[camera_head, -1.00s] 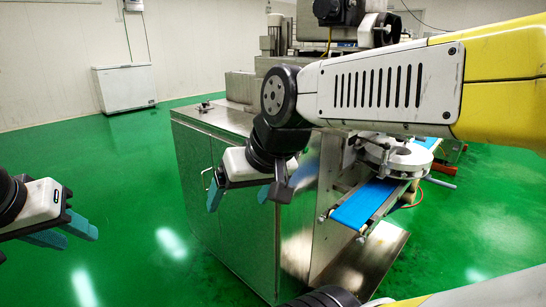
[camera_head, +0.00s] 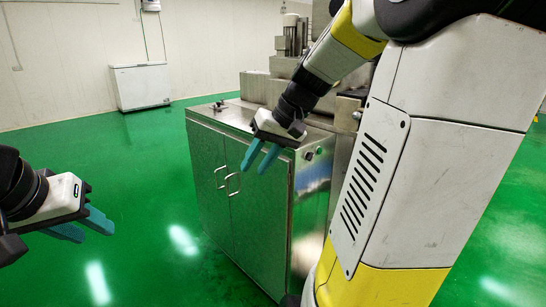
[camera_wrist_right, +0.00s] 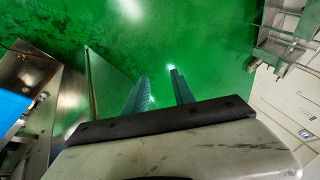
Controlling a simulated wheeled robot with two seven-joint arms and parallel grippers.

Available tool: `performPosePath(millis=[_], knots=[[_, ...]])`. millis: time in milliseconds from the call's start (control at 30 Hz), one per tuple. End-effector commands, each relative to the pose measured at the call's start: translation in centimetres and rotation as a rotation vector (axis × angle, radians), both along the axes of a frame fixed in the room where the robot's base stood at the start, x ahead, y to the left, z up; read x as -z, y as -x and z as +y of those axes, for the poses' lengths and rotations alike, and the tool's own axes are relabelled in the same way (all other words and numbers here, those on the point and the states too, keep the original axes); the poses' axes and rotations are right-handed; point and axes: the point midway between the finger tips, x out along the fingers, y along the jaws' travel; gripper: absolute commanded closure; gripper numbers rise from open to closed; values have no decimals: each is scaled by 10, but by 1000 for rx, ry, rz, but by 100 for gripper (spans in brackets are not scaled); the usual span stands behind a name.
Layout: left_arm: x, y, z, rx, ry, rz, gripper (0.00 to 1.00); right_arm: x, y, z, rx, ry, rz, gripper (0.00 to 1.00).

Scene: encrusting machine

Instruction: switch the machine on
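The machine (camera_head: 240,185) is a steel cabinet with two doors and equipment on top. On its narrow right-hand face, near the top edge, are a dark round control (camera_head: 309,156) and a green button (camera_head: 319,150). My right gripper (camera_head: 260,160) hangs in front of the cabinet's upper part, left of these controls, empty with its teal fingers apart. The right wrist view shows the fingers (camera_wrist_right: 160,92) apart over green floor, with no button between them. My left gripper (camera_head: 92,228) is open and empty at the far left, away from the machine.
My right arm covers the machine's right side in the head view. A blue belt (camera_wrist_right: 12,110) shows at the left of the right wrist view. A white chest (camera_head: 141,86) stands by the back wall. Green floor (camera_head: 130,180) left of the machine is clear.

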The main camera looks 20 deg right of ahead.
Motion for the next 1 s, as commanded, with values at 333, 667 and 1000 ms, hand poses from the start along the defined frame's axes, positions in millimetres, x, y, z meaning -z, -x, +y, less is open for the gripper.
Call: performPosePath(millis=[333, 667, 1000], knots=[[0, 0, 0, 0, 0, 0, 64, 45, -118, -151, 63, -386, -151, 69], [0, 0, 0, 0, 0, 0, 64, 90, -137, -309, 176, -552, -499, 69], [0, 0, 0, 0, 0, 0, 64, 101, -154, -311, 190, -562, -554, 69]])
